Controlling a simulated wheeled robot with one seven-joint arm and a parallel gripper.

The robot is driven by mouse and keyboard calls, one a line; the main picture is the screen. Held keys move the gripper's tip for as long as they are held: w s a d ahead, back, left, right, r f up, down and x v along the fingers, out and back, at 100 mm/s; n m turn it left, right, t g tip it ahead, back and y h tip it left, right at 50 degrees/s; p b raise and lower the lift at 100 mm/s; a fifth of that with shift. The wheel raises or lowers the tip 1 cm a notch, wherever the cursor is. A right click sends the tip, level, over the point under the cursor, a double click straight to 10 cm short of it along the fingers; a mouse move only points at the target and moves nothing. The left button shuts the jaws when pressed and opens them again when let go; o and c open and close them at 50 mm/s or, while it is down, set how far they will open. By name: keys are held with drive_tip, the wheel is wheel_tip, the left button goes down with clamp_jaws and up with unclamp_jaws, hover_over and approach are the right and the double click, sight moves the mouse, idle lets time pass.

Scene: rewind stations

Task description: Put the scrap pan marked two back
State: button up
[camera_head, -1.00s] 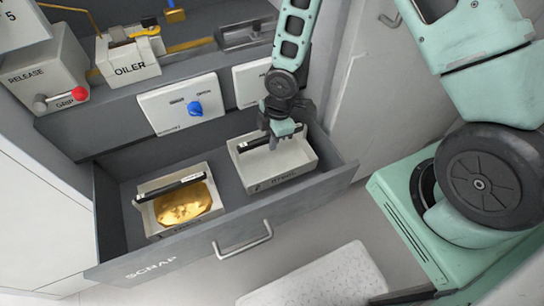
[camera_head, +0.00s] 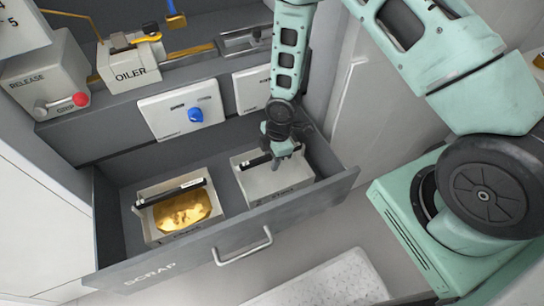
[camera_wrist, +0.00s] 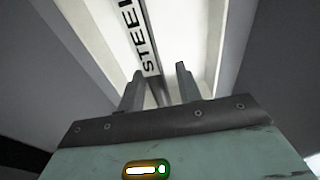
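The scrap pan marked two (camera_head: 281,190) is a pale open pan with a black bar across its top. It sits in the right part of the pulled-out scrap drawer (camera_head: 330,192). My gripper (camera_head: 281,154) is right above it, pointing down at the bar. In the wrist view the gripper's fingers (camera_wrist: 160,82) stand apart on either side of the dark bar, with gaps visible. The pan's label (camera_wrist: 145,40) there reads STEEL. My gripper hides part of the bar and the pan's inside in the head view.
Another pan (camera_head: 154,232) holding golden scrap stands in the drawer's left part. The drawer's front has a metal handle (camera_head: 243,248). Above are panels with a blue knob (camera_head: 195,115), an oiler (camera_head: 130,72) and a box with a red-ended lever (camera_head: 80,99).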

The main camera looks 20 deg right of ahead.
drive_tip(key=shift+f, duration=0.1)
wheel_tip(320, 180, up, 16)
drive_tip(key=d+p, duration=0.2)
drive_tip(key=d, duration=0.1)
drive_tip(key=s+a+r+m+p, duration=0.1)
drive_tip(key=s+a+r+m, duration=0.2)
drive_tip(key=s+r, duration=0.3)
drive_tip(key=s+a+r+m+p, duration=0.1)
drive_tip(key=s+a+r+m, duration=0.2)
drive_tip(key=s+r, duration=0.4)
drive_tip(key=s+a+r+m+h+p, duration=0.1)
drive_tip(key=s+a+r+m+p, duration=0.1)
drive_tip(key=s+r, duration=0.5)
wheel_tip(320, 180, up, 4)
drive_tip(key=shift+a+f+m, duration=0.1)
drive_tip(key=shift+a+m, duration=0.4)
drive_tip(key=shift+m, duration=0.7)
drive_tip(key=shift+a, duration=0.1)
